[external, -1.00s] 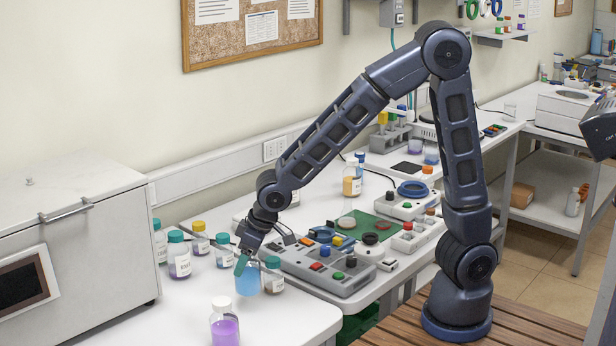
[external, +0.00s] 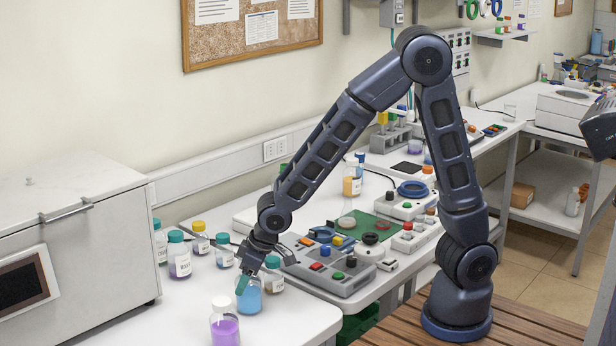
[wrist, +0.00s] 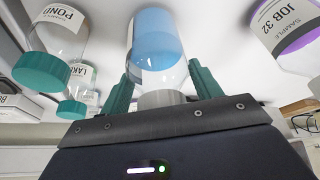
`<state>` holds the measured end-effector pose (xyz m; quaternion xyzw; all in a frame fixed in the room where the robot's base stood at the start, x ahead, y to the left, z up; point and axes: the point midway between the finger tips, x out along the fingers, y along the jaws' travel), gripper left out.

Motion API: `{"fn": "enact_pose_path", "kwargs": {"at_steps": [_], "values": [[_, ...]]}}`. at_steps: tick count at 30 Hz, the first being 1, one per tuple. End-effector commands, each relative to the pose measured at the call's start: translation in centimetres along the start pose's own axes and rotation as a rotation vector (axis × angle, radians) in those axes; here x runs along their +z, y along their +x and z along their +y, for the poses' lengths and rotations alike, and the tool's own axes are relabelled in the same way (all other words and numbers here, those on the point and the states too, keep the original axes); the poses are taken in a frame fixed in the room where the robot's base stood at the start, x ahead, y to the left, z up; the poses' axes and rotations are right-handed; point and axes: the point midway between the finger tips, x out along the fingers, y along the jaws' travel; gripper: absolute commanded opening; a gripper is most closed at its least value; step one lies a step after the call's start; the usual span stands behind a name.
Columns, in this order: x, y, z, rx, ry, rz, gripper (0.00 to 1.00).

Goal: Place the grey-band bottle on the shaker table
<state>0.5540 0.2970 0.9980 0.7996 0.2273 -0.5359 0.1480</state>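The grey-band bottle (external: 249,298) holds blue liquid and is upright over the near left bench. In the wrist view the bottle (wrist: 158,45) lies between the green fingers, its grey part (wrist: 160,98) close to the palm. My gripper (external: 243,284) reaches down to its top; the fingers (wrist: 160,75) lie close along both sides and appear shut on it. I cannot tell if its base touches the bench. I cannot tell for sure which device is the shaker table; a green plate (external: 383,235) lies on the bench at the centre right.
A purple bottle (external: 224,322) stands in front, and a teal-capped bottle (external: 272,275) close behind to the right. More capped bottles (external: 179,256) stand to the left. A grey control box (external: 325,272) is to the right, a white oven (external: 70,245) at far left.

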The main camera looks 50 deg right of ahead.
Motion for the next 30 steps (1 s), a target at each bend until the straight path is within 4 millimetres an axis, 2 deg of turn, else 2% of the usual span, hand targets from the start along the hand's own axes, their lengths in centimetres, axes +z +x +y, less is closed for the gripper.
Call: {"fn": "enact_pose_path", "kwargs": {"at_steps": [1, 3, 14, 20, 30], "values": [[0.0, 0.0, 0.0, 0.000, 0.000, 0.000, 0.73], [0.0, 0.0, 0.0, 0.000, 0.000, 0.000, 0.83], [-0.2, -0.4, 0.0, -0.001, 0.000, 0.002, 0.83], [-0.2, -2.4, 0.0, -0.002, -0.002, 0.004, 0.83], [-0.2, -7.4, 0.0, -0.002, -0.001, 0.005, 0.83]]}}
